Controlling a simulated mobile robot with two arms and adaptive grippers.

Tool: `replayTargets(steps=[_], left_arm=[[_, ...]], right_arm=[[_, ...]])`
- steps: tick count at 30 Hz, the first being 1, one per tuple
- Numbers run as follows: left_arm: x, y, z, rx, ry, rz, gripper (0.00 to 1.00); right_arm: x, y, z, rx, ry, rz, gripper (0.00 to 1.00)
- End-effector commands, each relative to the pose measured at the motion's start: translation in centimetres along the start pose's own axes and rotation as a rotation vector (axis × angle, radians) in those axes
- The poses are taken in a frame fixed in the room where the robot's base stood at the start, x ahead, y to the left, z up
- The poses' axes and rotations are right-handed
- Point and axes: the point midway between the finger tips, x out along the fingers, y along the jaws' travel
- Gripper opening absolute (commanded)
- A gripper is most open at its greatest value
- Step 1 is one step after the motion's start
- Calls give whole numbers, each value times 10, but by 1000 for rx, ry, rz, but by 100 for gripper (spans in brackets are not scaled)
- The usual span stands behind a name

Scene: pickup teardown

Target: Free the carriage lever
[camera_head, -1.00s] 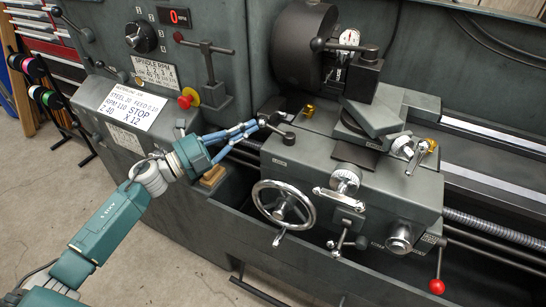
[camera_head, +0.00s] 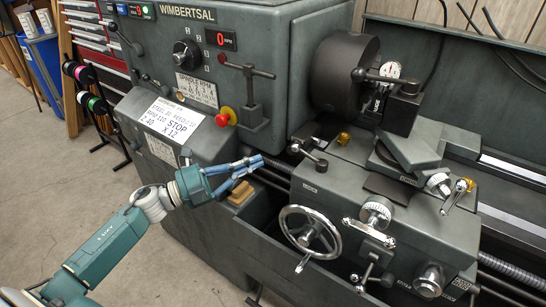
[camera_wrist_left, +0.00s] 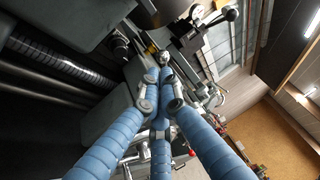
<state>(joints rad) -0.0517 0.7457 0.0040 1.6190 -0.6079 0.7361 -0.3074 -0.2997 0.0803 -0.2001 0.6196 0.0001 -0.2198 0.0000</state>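The carriage lever (camera_head: 307,154) is a short bar with a dark knob at the top left of the grey carriage (camera_head: 352,195). My right gripper is not in view.
The handwheel (camera_head: 310,232) is on the carriage front. The chuck (camera_head: 344,75) and tool post (camera_head: 400,108) stand above and behind. A wooden block (camera_head: 240,193) lies below my left fingers. The red stop button (camera_head: 222,119) is on the headstock. Open floor lies at left.

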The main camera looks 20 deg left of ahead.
Motion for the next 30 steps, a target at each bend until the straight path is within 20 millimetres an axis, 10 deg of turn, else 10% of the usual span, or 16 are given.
replayTargets(steps=[9, 30], left_arm=[[-39, 0, 0, 1, 1, 1, 0], [-46, 18, 9, -56, -53, 12, 0]], right_arm=[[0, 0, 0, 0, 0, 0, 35], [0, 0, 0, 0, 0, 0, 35]])
